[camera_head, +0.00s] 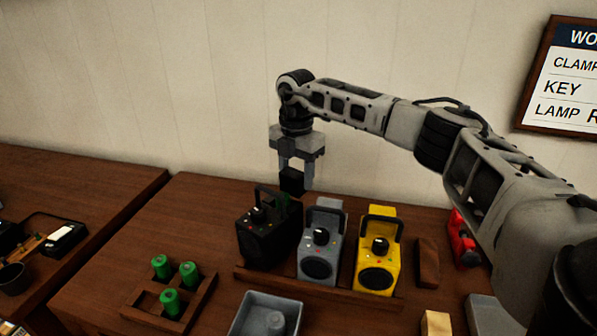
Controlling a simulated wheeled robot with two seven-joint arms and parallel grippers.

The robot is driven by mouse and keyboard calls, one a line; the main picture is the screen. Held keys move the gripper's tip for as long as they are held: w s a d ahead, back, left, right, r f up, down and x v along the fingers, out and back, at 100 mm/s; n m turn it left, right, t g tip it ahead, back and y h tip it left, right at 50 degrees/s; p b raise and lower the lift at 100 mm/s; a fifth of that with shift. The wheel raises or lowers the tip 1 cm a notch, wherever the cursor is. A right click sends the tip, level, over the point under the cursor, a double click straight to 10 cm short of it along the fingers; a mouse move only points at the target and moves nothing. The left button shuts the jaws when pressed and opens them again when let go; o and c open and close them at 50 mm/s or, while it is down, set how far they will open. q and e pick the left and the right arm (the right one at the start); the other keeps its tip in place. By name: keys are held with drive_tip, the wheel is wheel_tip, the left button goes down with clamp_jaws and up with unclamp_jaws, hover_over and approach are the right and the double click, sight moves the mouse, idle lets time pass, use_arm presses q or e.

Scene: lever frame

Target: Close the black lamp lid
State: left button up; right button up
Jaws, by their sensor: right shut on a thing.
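The black lamp (267,233) stands at the left end of a row of three lamps on the table, its handle raised. My right gripper (293,176) points down just above and behind its top right part. It is shut on a dark flat piece, which looks like the raised black lamp lid (292,181). A bit of green shows at the lamp's top below the lid; its exact shape is unclear. The hinge is hidden. My left gripper is not in view.
A grey lamp (321,243) and a yellow lamp (378,250) stand close to the right. A wooden tray (190,312) with green cylinders is at front left, a grey bin (243,318) in front. A red object (462,240) sits right, near my arm.

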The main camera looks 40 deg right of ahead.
drive_tip(key=shift+s+a+r+t+h, duration=0.1)
drive_tip(key=shift+a+r+t+h, duration=0.15)
drive_tip(key=shift+h, duration=0.35)
drive_tip(key=shift+s+a+r+t+h, duration=0.15)
drive_tip(key=shift+a+h, duration=0.15)
drive_tip(key=shift+h, duration=0.3)
drive_tip(key=shift+w+f, duration=0.1)
drive_tip(key=o, duration=1)
drive_tip(key=v, duration=0.8)
drive_tip(key=b+v, duration=0.1)
drive_tip(key=v, duration=0.7)
drive_tip(key=shift+a+b, duration=0.2)
drive_tip(key=shift+b, duration=0.1)
drive_tip(key=shift+f, duration=0.1)
